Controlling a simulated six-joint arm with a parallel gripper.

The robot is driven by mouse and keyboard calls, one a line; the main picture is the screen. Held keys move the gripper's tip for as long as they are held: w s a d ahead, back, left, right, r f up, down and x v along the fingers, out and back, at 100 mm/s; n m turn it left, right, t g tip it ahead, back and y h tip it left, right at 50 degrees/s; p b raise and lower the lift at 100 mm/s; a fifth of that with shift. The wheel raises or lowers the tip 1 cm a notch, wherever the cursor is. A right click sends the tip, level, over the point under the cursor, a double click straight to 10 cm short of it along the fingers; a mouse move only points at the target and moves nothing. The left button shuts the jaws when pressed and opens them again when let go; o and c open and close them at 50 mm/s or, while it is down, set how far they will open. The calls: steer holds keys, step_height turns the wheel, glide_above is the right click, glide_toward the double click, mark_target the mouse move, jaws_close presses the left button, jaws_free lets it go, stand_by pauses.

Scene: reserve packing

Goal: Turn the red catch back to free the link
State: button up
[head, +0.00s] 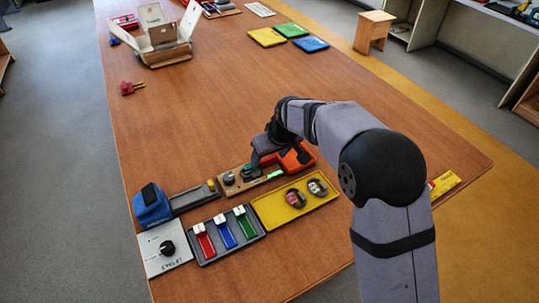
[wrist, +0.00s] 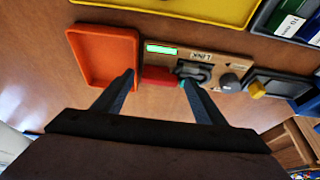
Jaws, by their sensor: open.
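The red catch (wrist: 160,78) shows in the wrist view as a red bar at the edge of a wooden board (wrist: 232,72) marked LINK. A dark grey piece (wrist: 192,68), probably the link, sits beside it on the board. My gripper (wrist: 158,80) is open, with one fingertip on each side of the red bar; whether they touch it I cannot tell. A small teal part shows at the right fingertip. In the head view my gripper (head: 254,163) is low over the board (head: 256,183), and the red catch is hidden there.
An orange tray (wrist: 80,48) lies beside the board, close to my left finger. The board carries a grey knob (head: 229,179) and a lit green display (head: 276,174). A yellow tray (head: 266,212) and a rack of coloured switches (head: 206,256) lie in front. The table's middle is clear.

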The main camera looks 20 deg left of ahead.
steer(key=c, duration=1)
steer(key=shift+c, duration=0.2)
